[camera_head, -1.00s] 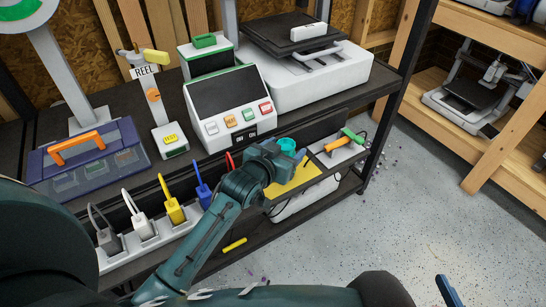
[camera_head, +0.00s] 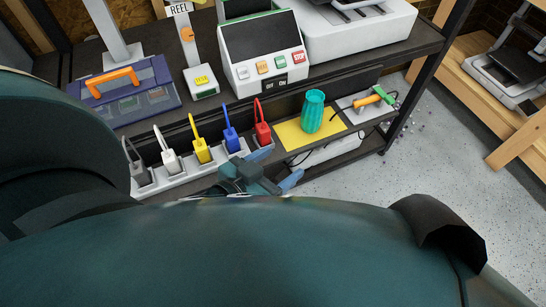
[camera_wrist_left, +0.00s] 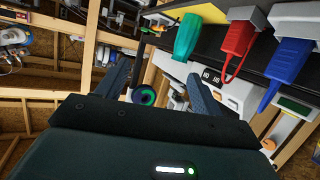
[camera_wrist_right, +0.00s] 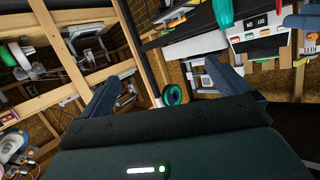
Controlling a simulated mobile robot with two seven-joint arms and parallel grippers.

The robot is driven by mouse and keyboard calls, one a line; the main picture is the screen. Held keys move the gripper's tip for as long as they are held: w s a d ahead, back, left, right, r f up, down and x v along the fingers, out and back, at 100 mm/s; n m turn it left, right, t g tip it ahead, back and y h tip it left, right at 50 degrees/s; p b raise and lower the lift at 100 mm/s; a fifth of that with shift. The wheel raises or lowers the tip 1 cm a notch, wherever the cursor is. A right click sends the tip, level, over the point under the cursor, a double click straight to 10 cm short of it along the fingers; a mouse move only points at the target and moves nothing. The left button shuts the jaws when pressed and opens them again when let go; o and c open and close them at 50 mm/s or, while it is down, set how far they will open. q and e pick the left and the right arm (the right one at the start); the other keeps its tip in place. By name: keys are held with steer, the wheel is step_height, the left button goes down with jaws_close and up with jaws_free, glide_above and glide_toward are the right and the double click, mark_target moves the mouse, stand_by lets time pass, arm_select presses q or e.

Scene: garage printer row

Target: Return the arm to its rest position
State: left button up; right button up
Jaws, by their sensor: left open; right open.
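My left gripper (camera_head: 279,169) is open and empty, low in front of the shelf edge in the head view, apart from the teal ribbed vase. Its two fingers also show spread in the left wrist view (camera_wrist_left: 160,88). The teal vase (camera_head: 313,111) stands upright on a yellow mat (camera_head: 293,136) on the lower shelf. My right gripper (camera_wrist_right: 162,86) shows in the right wrist view, fingers spread with nothing between them. I cannot pick it out in the head view.
A power strip (camera_head: 191,173) with several coloured plugs runs along the shelf near my left gripper. A control box (camera_head: 262,62) and a blue case (camera_head: 128,93) stand above. A grey tray (camera_head: 366,107) holds tools at right.

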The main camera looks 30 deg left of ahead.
arm_select(q)
steer(key=s, duration=0.3)
steer(key=shift+s+d+r, duration=0.1)
steer(key=shift+d+r, duration=0.2)
steer(key=shift+r, duration=0.05)
arm_select(e)
steer(key=shift+d, duration=0.1)
arm_select(q)
steer(key=r+g+p, duration=0.1)
steer(key=p, duration=0.4)
steer(key=r+g+p, duration=0.1)
steer(key=p, duration=0.5)
steer(key=r+g+p, duration=0.1)
steer(key=r+p, duration=0.1)
steer(key=p, duration=0.4)
steer(key=shift+w+d+m+y, duration=0.1)
steer(key=shift+w+m+y, duration=0.2)
steer(key=shift+m, duration=0.1)
arm_select(e)
steer(key=r+g, duration=0.2)
steer(key=r+n+g, duration=0.1)
steer(key=r, duration=0.1)
steer(key=shift+w+r+h, duration=0.1)
steer(key=shift+w+h, duration=0.15)
steer(key=shift+h, duration=0.15)
arm_select(q)
steer(key=shift+s+f, duration=0.1)
steer(key=shift+f, duration=0.2)
arm_select(e)
steer(key=shift+f, duration=0.3)
